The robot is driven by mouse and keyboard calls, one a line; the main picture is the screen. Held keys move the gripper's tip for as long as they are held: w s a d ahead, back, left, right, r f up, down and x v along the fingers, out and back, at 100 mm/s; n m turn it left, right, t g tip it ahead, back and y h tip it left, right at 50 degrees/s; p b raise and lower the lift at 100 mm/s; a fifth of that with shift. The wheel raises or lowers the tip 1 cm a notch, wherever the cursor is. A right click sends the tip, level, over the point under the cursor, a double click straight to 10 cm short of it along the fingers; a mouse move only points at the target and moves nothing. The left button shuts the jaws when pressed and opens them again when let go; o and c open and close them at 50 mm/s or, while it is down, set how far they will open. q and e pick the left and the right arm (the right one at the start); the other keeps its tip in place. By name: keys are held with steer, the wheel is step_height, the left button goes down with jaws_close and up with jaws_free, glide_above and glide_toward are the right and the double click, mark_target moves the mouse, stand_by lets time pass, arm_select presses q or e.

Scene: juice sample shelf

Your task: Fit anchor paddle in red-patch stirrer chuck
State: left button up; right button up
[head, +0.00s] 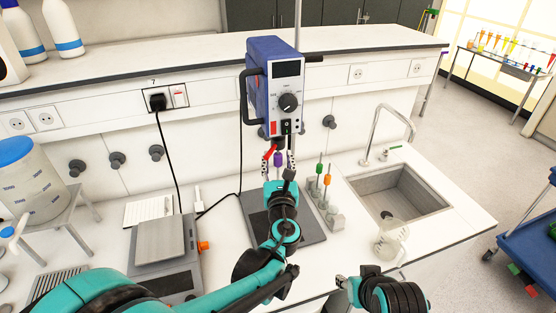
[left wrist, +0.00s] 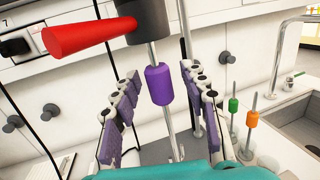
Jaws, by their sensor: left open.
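The stirrer (head: 277,85) is a blue and grey box with a dial and a red patch (head: 269,126) low on its front. Its dark chuck (left wrist: 147,22) has a red tapered handle (left wrist: 85,37) sticking out to the left. A thin steel shaft with a purple sleeve (left wrist: 159,85) hangs upright under the chuck, its top meeting the chuck's underside.
A clear beaker (head: 392,236) stands near the sink (head: 400,194). A balance (head: 163,244) and a notepad (head: 148,211) are left.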

arm_select(q)
steer(key=s, duration=1.2)
steer(key=s+a+f+n+g+y+b, duration=0.2)
steer(key=s+a+f+n+g, duration=0.15)
steer(key=a+f+n, duration=0.5)
steer(key=s+a+f+n+g+y+b, duration=0.15)
steer(key=a+f+n+g, duration=0.35)
steer(key=a+n, duration=0.6)
steer(key=s+d+f+n+g+h+b, duration=0.1)
steer(key=s+f+n+g+h+b, duration=0.1)
steer(key=s+f+n, duration=0.4)
steer(key=s+n+g+h, duration=0.1)
steer(key=s+n, duration=0.4)
steer(key=n, duration=0.5)
steer(key=shift+s+d+f+h+b, duration=0.15)
steer(key=shift+d+h+b, duration=0.2)
steer(key=shift+h, duration=0.4)
